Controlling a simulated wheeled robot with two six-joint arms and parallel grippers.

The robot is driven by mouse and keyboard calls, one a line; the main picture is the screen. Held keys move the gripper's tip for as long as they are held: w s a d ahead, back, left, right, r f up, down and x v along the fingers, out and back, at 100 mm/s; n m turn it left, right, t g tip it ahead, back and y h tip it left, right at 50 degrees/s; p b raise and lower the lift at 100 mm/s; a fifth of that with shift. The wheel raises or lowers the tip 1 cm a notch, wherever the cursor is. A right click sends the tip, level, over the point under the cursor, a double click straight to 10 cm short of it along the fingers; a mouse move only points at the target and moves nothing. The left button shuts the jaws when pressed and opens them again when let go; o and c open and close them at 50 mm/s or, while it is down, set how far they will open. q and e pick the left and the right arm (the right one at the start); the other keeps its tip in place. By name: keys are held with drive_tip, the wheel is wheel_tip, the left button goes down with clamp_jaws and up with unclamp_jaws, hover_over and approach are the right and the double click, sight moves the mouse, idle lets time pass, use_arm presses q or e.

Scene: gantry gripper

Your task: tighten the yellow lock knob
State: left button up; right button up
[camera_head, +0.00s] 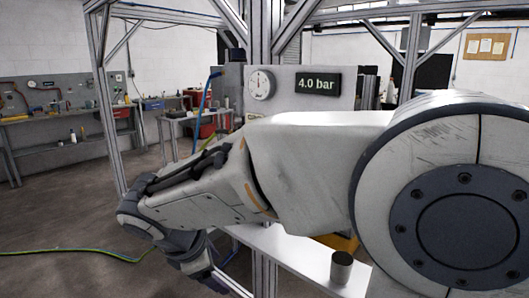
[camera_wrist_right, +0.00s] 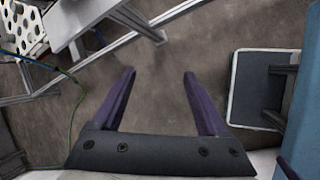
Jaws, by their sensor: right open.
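My right gripper (camera_wrist_right: 159,74) is open in the right wrist view, with two dark purple fingers spread apart and nothing between them. It points down at bare floor. In the head view my right arm reaches across from the right and covers much of the middle; its fingers cannot be made out there. I cannot identify the yellow lock knob in either view. A small yellow-orange part (camera_head: 343,243) shows below my arm in the head view, mostly hidden, and I cannot tell what it is. My left gripper is not in view.
A panel with a round gauge (camera_head: 261,84) and a display reading 4.0 bar (camera_head: 318,84) stands behind my arm. A metal cylinder (camera_head: 341,268) stands on a white shelf (camera_head: 291,252). Aluminium frame posts (camera_head: 108,110) rise nearby. A green-yellow hose (camera_head: 68,250) lies on the floor.

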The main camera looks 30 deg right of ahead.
drive_tip(key=w+d+r+n+t+h+b, duration=0.1)
drive_tip(key=w+d+r+n+h+b, duration=0.1)
drive_tip(key=w+d, duration=0.25)
drive_tip(key=w+d+r+n+t+h+b, duration=0.1)
drive_tip(key=w+d+r+n+h, duration=0.2)
drive_tip(key=w, duration=0.3)
drive_tip(key=w+d+r+n+t+h+b, duration=0.1)
drive_tip(key=w+d+r+n+h+b, duration=0.1)
drive_tip(key=w+d+r+h, duration=0.3)
drive_tip(key=w+d+r+n+h+b, duration=0.1)
drive_tip(key=w+d+r+h+b, duration=0.15)
drive_tip(key=r, duration=0.45)
use_arm(q)
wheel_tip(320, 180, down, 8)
drive_tip(key=p, duration=0.1)
use_arm(e)
drive_tip(key=x, duration=1)
drive_tip(key=shift+w+a+y, duration=0.1)
drive_tip(key=shift+y, duration=0.15)
clamp_jaws()
